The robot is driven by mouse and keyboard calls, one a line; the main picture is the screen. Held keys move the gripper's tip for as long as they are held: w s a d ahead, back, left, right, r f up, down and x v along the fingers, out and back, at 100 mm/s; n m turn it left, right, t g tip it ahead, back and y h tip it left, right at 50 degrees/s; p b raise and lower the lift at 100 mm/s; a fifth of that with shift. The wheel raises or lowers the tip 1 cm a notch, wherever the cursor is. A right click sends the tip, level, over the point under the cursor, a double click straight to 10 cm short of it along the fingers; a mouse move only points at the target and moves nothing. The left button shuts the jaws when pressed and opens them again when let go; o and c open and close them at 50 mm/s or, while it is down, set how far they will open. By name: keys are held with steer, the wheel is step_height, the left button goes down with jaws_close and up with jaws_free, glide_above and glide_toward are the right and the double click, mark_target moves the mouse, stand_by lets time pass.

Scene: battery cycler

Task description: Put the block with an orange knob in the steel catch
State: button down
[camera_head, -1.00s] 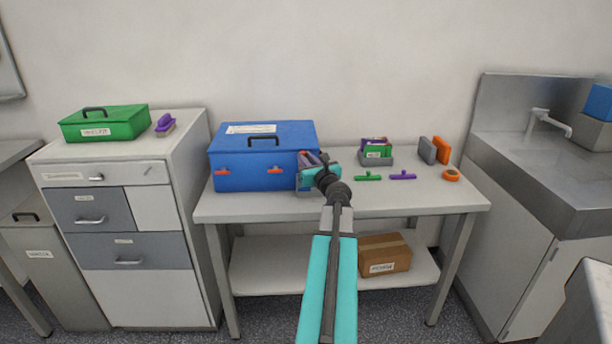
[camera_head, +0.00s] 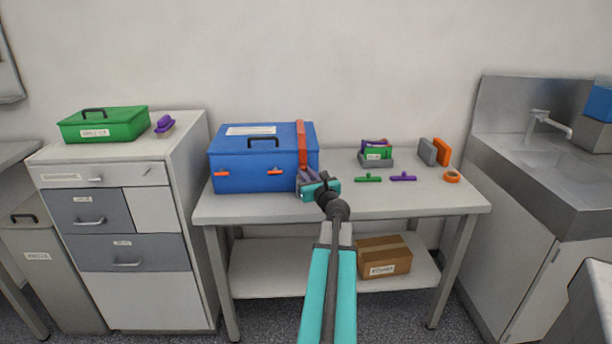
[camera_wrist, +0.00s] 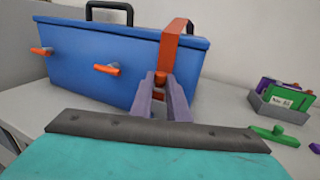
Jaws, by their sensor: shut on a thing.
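My gripper (camera_head: 303,176) is at the front right of the blue box (camera_head: 240,165). I cannot pick out a separate block with an orange knob, nor a steel catch.
The box has two orange latches (camera_head: 275,171) on its front and a black handle (camera_head: 263,140).

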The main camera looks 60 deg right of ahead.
steer(key=shift+f, duration=0.1)
steer(key=c, duration=1.7)
jaws_free()
steer(key=shift+a, duration=0.1)
